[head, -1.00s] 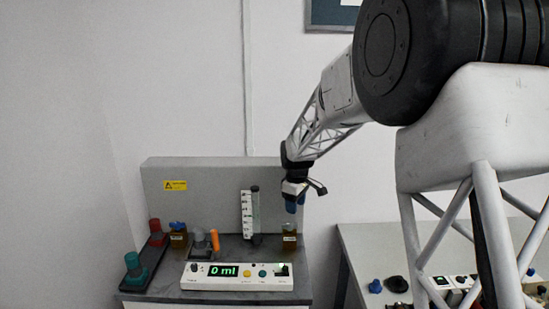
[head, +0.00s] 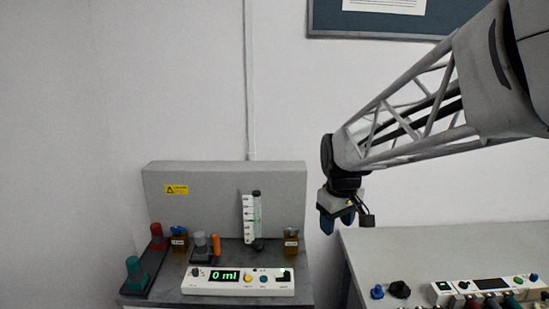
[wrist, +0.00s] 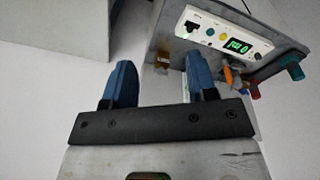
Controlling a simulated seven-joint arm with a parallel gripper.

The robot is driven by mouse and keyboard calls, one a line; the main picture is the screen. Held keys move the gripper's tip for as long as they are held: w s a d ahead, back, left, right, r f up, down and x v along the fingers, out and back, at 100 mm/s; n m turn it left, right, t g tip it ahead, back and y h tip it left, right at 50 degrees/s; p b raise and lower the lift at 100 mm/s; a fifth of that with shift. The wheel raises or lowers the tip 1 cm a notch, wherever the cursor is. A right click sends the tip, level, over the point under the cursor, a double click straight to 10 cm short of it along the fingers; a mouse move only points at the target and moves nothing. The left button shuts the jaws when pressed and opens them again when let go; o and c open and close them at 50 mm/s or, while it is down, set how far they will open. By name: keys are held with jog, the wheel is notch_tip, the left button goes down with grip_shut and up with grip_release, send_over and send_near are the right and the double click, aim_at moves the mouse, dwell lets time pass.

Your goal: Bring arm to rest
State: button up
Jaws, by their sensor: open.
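My gripper (head: 337,220) hangs from the raised arm in the head view, to the right of the left bench and above the gap between the two benches. It is empty and touches nothing. In the wrist view its two blue fingers (wrist: 160,85) stand apart with nothing between them. The left bench's white control panel (head: 238,281) with a green "0 ml" display shows beyond the fingers, and it also shows in the wrist view (wrist: 222,36).
On the left bench stand a brown bottle (head: 291,241), another brown bottle (head: 179,239), a white-scaled cylinder (head: 250,217), an orange item (head: 216,244), and red (head: 156,231) and teal (head: 134,268) pieces. The right bench (head: 440,246) holds knobs and another panel (head: 485,286). Air around my gripper is clear.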

jog(key=s+d+f+m, duration=0.1)
jog(key=s+m, duration=0.1)
jog(key=s, duration=0.6)
jog(key=s+d+m, duration=0.1)
jog(key=s+m, duration=0.1)
jog(key=s, duration=0.7)
jog(key=s+d+f+m+t, duration=0.1)
jog(key=s+m, duration=0.1)
jog(key=s, duration=0.7)
jog(key=shift+d+f, duration=0.3)
jog(key=shift+d, duration=0.05)
jog(key=shift+w, duration=0.1)
dwell(0.4)
